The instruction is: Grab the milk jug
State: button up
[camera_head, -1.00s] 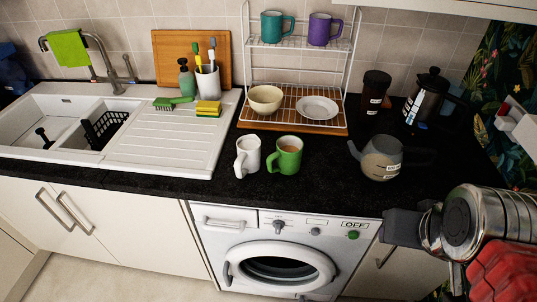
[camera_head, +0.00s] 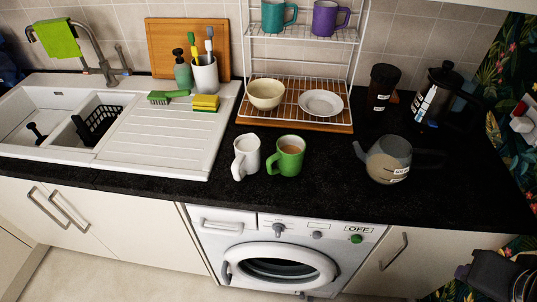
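A small white jug (camera_head: 245,158) with white contents stands upright on the black worktop, its handle towards the lower left. It is close beside a green mug (camera_head: 287,156) of brown drink. Part of the end of my arm, a dark block with my gripper (camera_head: 490,273), shows at the bottom right corner, cut off by the frame edge. It is well to the right of the jug and lower in the picture, apart from it. Its fingers cannot be made out, so I cannot tell whether it is open or shut.
A glass teapot (camera_head: 388,160) stands right of the mugs, with a cafetiere (camera_head: 436,97) and a dark jar (camera_head: 382,88) behind. A wire rack (camera_head: 249,60) holds a bowl, plate and mugs. The sink drainer (camera_head: 165,130) is left. Worktop in front of the jug is clear.

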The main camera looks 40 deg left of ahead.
aim_at(247, 147)
jog(key=z, duration=0.25)
jog(key=k, duration=0.85)
jog(key=u, duration=2.3)
jog(key=i, duration=0.9)
jog(key=u, duration=0.05)
